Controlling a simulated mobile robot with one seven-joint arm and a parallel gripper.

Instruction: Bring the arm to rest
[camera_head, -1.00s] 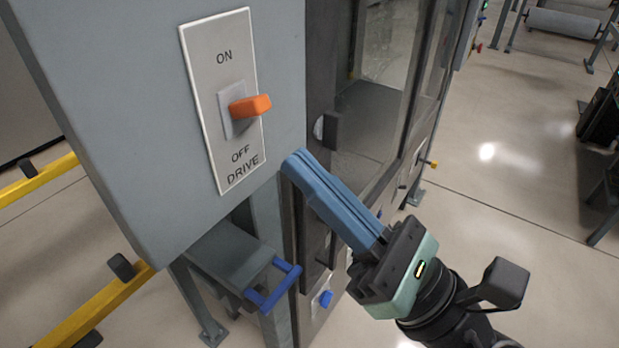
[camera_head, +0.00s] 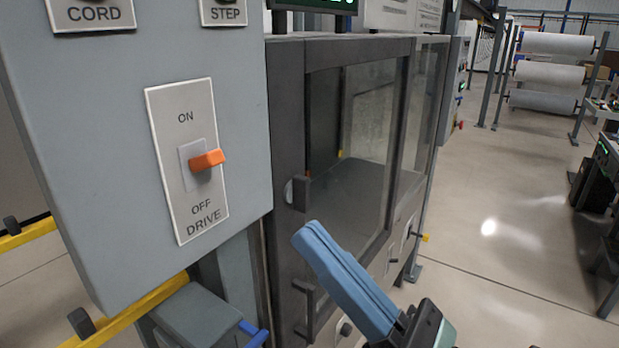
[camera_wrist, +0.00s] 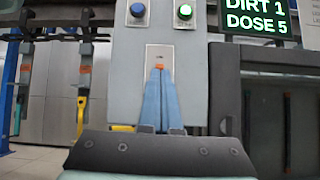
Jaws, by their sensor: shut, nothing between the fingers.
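My gripper (camera_head: 312,236) has long blue fingers closed together with nothing between them. In the head view it is at the lower middle, in front of the glazed cabinet and to the right of the drive switch panel. The orange drive switch lever (camera_head: 207,160) sticks out between the ON and OFF labels on the grey box; the fingers appear apart from it.
The grey control box (camera_head: 120,120) stands close on the left. A glazed cabinet (camera_head: 285,60) with a dark handle is just behind the fingers. A yellow rail (camera_head: 135,305) and a blue handle (camera_head: 254,336) are low at left. Open floor (camera_head: 510,250) lies to the right.

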